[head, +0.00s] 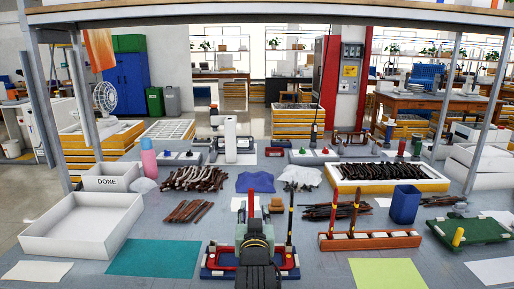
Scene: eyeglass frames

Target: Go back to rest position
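A large pile of dark brown eyeglass frame parts (195,178) lies on the workbench (325,270) left of the middle. A smaller pile of brown parts (188,212) lies in front of it. More dark parts (340,210) lie right of the middle. A yellow-edged tray (390,184) holds a row of dark parts.
An empty white tray (85,226) is at the left, with a white box marked DONE (112,178) behind it. A blue bin (405,204), an orange-red rack (370,240) and a green tray (470,230) are at the right. A blue cloth (256,182) lies mid-table. Metal posts stand on both sides.

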